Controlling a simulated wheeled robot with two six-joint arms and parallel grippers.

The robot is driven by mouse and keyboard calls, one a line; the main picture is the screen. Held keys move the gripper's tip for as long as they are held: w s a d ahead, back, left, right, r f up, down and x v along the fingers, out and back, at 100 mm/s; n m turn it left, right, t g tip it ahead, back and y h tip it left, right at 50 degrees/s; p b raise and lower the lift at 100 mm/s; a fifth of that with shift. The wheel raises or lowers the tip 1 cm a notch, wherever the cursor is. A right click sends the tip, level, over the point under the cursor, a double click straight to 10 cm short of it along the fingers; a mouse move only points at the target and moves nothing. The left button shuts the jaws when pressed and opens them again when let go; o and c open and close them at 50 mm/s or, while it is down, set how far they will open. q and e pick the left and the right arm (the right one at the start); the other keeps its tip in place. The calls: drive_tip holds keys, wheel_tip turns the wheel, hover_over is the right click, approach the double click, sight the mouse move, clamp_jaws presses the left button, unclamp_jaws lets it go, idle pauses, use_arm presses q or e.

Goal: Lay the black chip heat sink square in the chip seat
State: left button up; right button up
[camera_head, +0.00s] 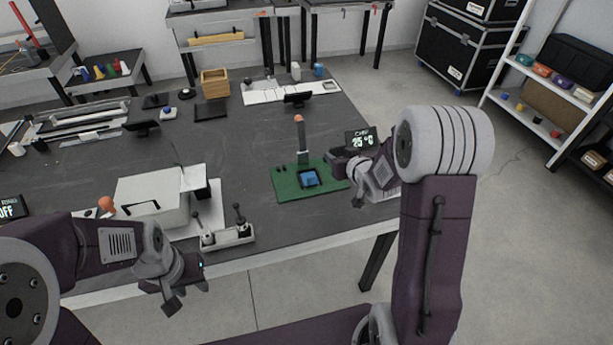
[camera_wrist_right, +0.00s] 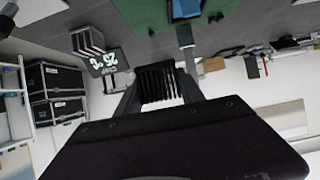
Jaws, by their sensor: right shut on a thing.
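The black finned heat sink (camera_wrist_right: 160,84) is between the two fingers of my right gripper (camera_wrist_right: 160,92), which is shut on it. In the head view my right gripper (camera_head: 347,184) is just right of the green board (camera_head: 288,188), near its right edge. The heat sink cannot be made out clearly there. The chip seat (camera_head: 309,178) is a dark square frame with a blue middle on the board. Its blue part also shows at the top of the right wrist view (camera_wrist_right: 185,9), apart from the heat sink. My left gripper (camera_head: 184,292) is open and empty beyond the table's front edge.
A display reading 25 °C (camera_head: 361,139) stands just behind my right gripper. An upright tool with an orange top (camera_head: 299,130) stands at the board's back edge. A white box (camera_head: 150,193) and a holder with small levers (camera_head: 228,238) stand to the left. The table between is clear.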

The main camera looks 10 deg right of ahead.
hover_over(306, 169)
drive_tip(key=s, duration=0.3)
wheel_tip(306, 169, down, 6)
drive_tip(key=shift+w+b, duration=0.1)
drive_tip(key=shift+b, duration=0.2)
wheel_tip(306, 169, down, 3)
drive_tip(key=shift+d+f, duration=0.1)
drive_tip(key=shift+f, duration=0.45)
drive_tip(key=shift+s+f+b, duration=0.2)
drive_tip(key=shift+f+b, duration=0.35)
drive_tip(key=shift+b, duration=0.3)
